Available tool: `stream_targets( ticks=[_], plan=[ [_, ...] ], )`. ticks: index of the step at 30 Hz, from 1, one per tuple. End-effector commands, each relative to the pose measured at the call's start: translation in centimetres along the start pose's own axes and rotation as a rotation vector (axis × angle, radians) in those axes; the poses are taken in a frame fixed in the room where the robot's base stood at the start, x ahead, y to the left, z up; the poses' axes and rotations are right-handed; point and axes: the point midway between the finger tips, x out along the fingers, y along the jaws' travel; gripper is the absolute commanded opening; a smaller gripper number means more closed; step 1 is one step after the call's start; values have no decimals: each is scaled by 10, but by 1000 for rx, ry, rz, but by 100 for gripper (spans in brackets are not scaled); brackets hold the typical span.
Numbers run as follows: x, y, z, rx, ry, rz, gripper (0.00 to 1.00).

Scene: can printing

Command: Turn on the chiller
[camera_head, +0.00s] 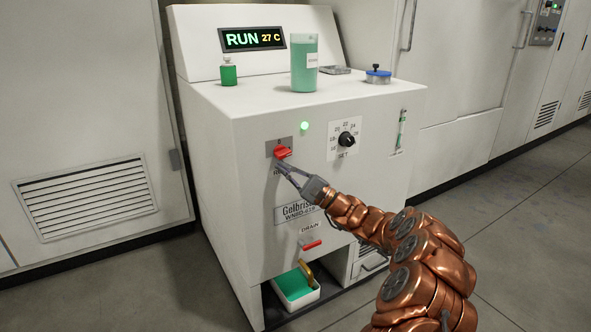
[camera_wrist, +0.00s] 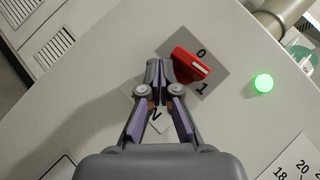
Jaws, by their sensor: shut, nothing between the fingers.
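The chiller (camera_head: 260,200) is a white cabinet whose display (camera_head: 252,39) reads RUN 27 C. A green lamp (camera_head: 304,126) glows on its front and also shows in the wrist view (camera_wrist: 264,83). The red rotary switch (camera_head: 282,152) sits on a grey plate marked 0 and 1. In the wrist view the red switch (camera_wrist: 190,65) is turned with its white line toward the 1 side. My gripper (camera_head: 281,163) is shut and empty, its tips right at the switch's lower edge. In the wrist view the fingertips (camera_wrist: 159,72) are beside the switch; whether they touch is unclear.
A black SET dial (camera_head: 346,139) is right of the lamp. A red DRAIN handle (camera_head: 312,245) is below, over a tray of green liquid (camera_head: 295,303). A green beaker (camera_head: 304,65), a small green bottle (camera_head: 228,72) and a blue-lidded dish (camera_head: 378,75) stand on top.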

Motion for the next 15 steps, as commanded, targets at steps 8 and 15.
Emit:
stream_targets(
  ticks=[8, 15],
  plan=[
    [-16, 14, -14, -2, 5, -1, 0],
    [-45, 28, -20, 1, 4, -6, 0]
  ],
)
